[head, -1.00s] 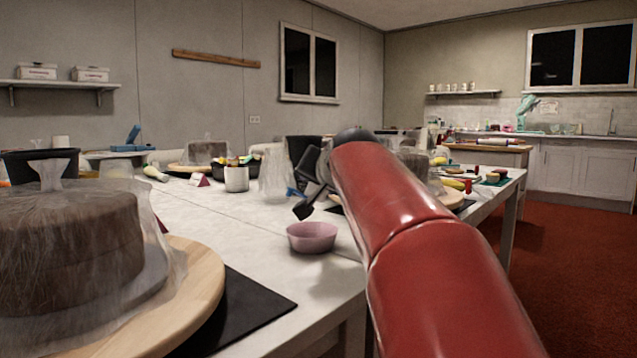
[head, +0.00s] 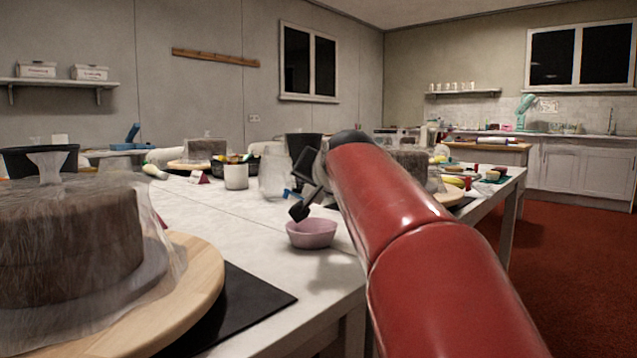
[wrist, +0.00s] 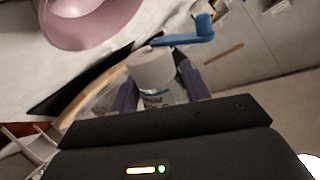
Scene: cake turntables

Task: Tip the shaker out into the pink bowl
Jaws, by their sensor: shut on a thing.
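The pink bowl (head: 311,234) stands on the white table near its front edge, and part of it shows at the upper left of the wrist view (wrist: 92,25). My gripper (wrist: 157,92) is shut on the shaker (wrist: 152,68), a small pale cylinder with a whitish top and a clearer, labelled lower part between the fingers. In the head view my dark gripper (head: 300,208) is tilted just above and behind the bowl. The shaker is not clearly seen there. The inside of the bowl is mostly hidden from the head camera.
A blue-handled item (wrist: 185,38) lies beyond the shaker in the wrist view. A cake under clear wrap (head: 70,240) sits on a wooden turntable (head: 205,290) at left. A white cup (head: 236,177) and a clear jar (head: 273,175) stand behind the bowl. Bare table lies left of the bowl.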

